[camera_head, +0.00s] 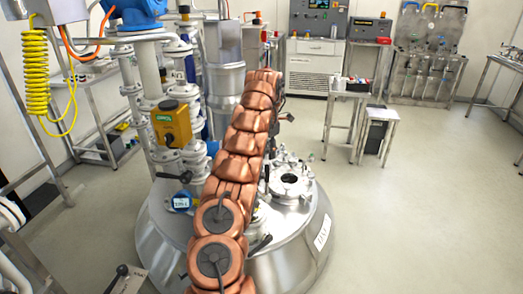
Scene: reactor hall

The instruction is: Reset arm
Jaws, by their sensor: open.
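My copper-coloured arm (238,165) reaches up and away from the bottom middle of the head view, over the steel reactor vessel. Its segments are stretched out nearly in a line, leaning slightly right. Dark parts that look like my gripper (281,108) show at the right of the arm's far end, partly hidden behind it. The jaws are open and I see nothing held in them. The reactor lid (312,212) lies below and beyond the arm, with an open-looking round port (289,184) to the arm's right.
A yellow box (171,124) and pipes stand close left of the arm. A yellow coiled hose (35,72) hangs at far left. A small table (348,93) and cabinet (315,68) stand behind. The floor at right (430,200) is clear.

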